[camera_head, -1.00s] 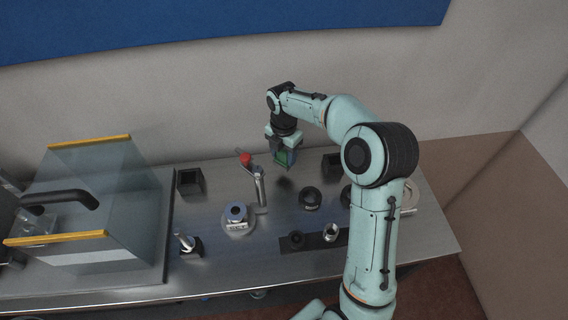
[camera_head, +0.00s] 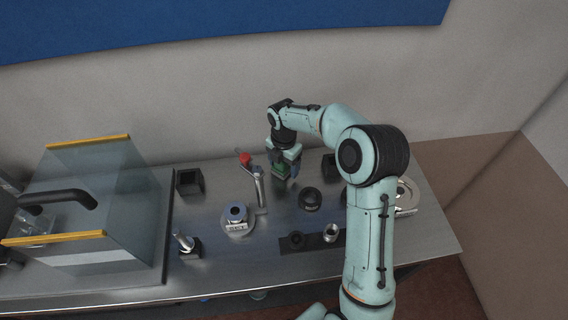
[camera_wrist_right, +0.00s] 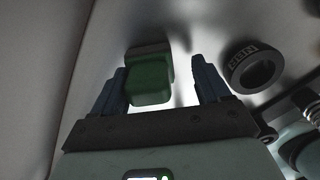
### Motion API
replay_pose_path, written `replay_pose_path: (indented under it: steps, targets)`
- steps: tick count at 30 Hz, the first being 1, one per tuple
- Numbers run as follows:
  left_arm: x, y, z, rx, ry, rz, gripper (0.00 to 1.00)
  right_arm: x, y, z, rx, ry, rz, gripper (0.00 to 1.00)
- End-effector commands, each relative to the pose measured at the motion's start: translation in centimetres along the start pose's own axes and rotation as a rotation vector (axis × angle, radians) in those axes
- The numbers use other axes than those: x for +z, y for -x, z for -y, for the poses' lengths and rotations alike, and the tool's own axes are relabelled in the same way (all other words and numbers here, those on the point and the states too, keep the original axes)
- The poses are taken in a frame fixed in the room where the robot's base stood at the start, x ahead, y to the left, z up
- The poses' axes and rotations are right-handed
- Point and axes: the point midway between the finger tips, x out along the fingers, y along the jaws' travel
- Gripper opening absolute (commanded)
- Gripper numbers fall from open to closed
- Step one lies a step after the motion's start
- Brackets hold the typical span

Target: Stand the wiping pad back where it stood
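The wiping pad is a green block (camera_head: 278,170) with a dark grey strip at one end. It is at the back of the steel table, right of the red-knobbed lever. In the right wrist view the pad (camera_wrist_right: 150,80) is between the two dark blue fingers of my right gripper (camera_wrist_right: 160,72), closer to the left finger. A clear gap shows on the right side. My right gripper (camera_head: 286,163) is open around the pad. The pad looks upright at the table, but its contact with the surface is hard to see. My left gripper is not in view.
A black ring (camera_head: 309,199) lies right of the pad. A red-knobbed lever (camera_head: 257,185) stands left of it. Black square holders stand at left (camera_head: 189,181) and right (camera_head: 329,164). A round fixture (camera_head: 236,218) is in front. A glass-sided box (camera_head: 100,205) fills the left.

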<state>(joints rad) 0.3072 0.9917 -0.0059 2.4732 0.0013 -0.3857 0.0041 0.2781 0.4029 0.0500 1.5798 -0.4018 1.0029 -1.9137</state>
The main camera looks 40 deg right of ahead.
Motion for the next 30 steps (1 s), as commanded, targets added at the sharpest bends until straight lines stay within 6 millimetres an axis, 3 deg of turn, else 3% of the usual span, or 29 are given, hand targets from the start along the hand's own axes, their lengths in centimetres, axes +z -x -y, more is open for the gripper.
replay_pose_path:
  steps: [6,10,24,30]
  targets:
    - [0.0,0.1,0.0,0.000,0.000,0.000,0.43,0.0,0.1,0.0,-0.001,0.000,0.000,0.76]
    - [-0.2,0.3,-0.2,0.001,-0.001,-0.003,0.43,0.0,1.3,-0.1,0.002,0.000,0.001,0.76]
    - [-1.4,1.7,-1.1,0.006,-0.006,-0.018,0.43,0.1,10.7,-0.1,0.004,0.000,0.002,0.76]
    - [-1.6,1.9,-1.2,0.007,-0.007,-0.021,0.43,0.0,12.2,-0.1,0.001,0.001,0.000,0.76]
